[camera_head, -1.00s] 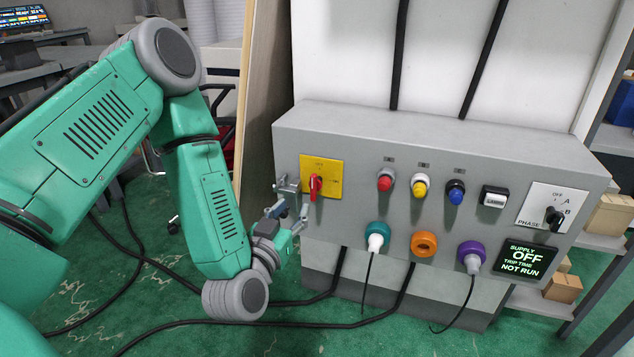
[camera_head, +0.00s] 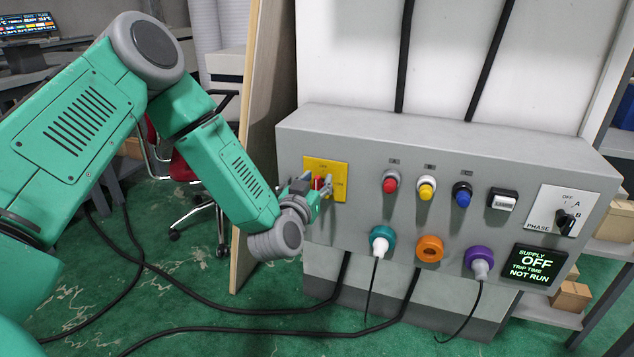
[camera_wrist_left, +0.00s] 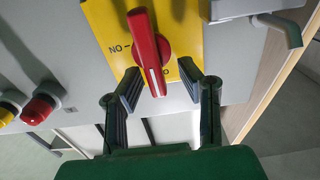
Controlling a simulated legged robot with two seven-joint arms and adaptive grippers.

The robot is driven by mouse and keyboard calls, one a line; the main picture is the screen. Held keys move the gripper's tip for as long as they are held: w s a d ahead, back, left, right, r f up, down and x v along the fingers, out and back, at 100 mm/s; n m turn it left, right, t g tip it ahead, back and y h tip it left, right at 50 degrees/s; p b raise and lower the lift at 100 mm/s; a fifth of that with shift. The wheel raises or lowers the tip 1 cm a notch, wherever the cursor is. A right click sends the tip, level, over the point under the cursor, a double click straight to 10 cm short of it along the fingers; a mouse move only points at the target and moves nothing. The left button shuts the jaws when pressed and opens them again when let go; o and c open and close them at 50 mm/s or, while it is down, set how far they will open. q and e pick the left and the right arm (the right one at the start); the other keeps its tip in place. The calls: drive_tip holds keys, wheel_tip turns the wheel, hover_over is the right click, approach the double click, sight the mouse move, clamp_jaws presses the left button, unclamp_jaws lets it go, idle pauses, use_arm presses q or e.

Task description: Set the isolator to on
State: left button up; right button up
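The isolator is a red rotary handle (camera_wrist_left: 148,50) on a yellow plate (camera_head: 334,170) at the left of the grey panel. In the wrist view the plate appears upside down, with "ON" beside the handle and another label partly covered. The handle lies nearly along the picture's vertical, slightly tilted. My left gripper (camera_head: 320,185) is at the plate, hiding most of the handle in the head view. In the wrist view its fingers (camera_wrist_left: 160,72) are apart, one on each side of the handle's end, with gaps visible. My right gripper is not in view.
The panel display (camera_head: 536,263) reads supply OFF, trip time NOT RUN. Coloured buttons, sockets with plugs and a phase selector (camera_head: 566,217) are to the right. A grey bracket (camera_wrist_left: 265,22) sits beside the plate. Black cables (camera_head: 220,305) lie on the green floor.

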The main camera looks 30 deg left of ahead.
use_arm(q)
drive_tip(key=shift+d, duration=0.15)
clamp_jaws()
